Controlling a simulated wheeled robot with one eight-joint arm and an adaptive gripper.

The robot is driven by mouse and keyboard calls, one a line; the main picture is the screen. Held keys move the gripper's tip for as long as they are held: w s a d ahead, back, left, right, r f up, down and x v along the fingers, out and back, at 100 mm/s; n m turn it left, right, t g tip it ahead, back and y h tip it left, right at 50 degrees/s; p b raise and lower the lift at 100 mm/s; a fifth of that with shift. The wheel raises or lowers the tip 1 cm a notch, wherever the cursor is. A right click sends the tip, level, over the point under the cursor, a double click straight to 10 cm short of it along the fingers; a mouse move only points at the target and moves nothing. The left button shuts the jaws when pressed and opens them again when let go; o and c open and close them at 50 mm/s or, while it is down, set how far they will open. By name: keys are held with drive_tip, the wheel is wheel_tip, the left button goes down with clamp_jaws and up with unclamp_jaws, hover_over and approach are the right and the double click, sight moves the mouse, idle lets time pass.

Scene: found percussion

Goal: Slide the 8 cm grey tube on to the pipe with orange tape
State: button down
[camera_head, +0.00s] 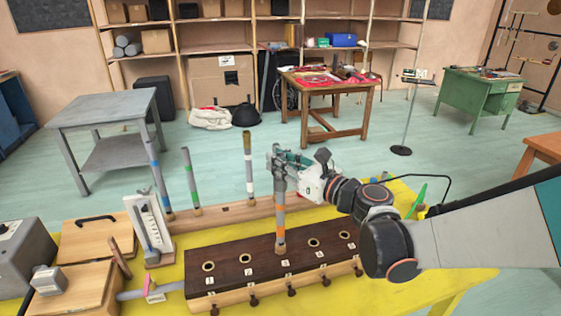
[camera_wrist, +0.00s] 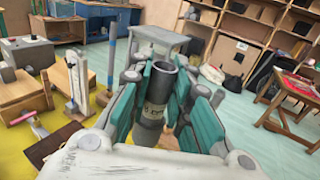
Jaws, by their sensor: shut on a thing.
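My gripper (camera_head: 282,163) is shut on the grey tube (camera_wrist: 158,92) and holds it upright. In the wrist view the tube stands between the teal fingers, with dark lettering on its side and a dark open top. No pipe end shows in that opening. In the head view the pipe with orange tape (camera_head: 281,236) stands upright at the middle of the dark wooden block (camera_head: 232,262), its orange band low down. The gripper is above it and in line with it. I cannot tell where the tube's lower end meets the pipe, or whether it is around it.
Pipes with blue (camera_head: 167,198), green (camera_head: 187,172) and white tape (camera_head: 249,172) stand to the left. The block has several numbered holes. A white stand (camera_head: 148,228), wooden boxes (camera_head: 96,238) and a grey box (camera_head: 22,252) fill the left of the yellow table (camera_head: 440,282).

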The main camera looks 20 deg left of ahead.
drive_tip(key=c, duration=1.4)
unclamp_jaws()
drive_tip(key=shift+f, duration=0.1)
drive_tip(key=v, duration=1.2)
drive_tip(key=s+d+f+n+h, duration=0.3)
drive_tip(key=s+d+n+h, duration=0.2)
drive_tip(key=d+n, duration=0.3)
drive_tip(key=s+d+f+n+g+h, duration=0.1)
drive_tip(key=s+d+f+n+h, duration=0.2)
drive_tip(key=s+d+n+h, duration=0.3)
drive_tip(key=s+d+n, duration=0.1)
drive_tip(key=d+n, duration=0.1)
drive_tip(key=n, duration=0.1)
drive_tip(key=shift+d+f+n+g, duration=0.3)
drive_tip(key=shift+d+f, duration=0.05)
drive_tip(key=shift+d, duration=0.05)
drive_tip(key=s+d+n+h, duration=0.1)
drive_tip(key=s+d+n, duration=0.1)
drive_tip(key=d, duration=0.1)
drive_tip(key=s+d+n+h, duration=0.1)
drive_tip(key=d+n+h, duration=0.1)
drive_tip(key=d, duration=0.1)
drive_tip(key=s+d+n+h, duration=0.1)
drive_tip(key=s+d+n, duration=0.1)
drive_tip(key=d, duration=0.1)
drive_tip(key=shift+s+d+f+h, duration=0.3)
drive_tip(key=shift+f+h, duration=0.05)
drive_tip(key=shift+h, duration=0.05)
drive_tip(key=shift+c, duration=0.2)
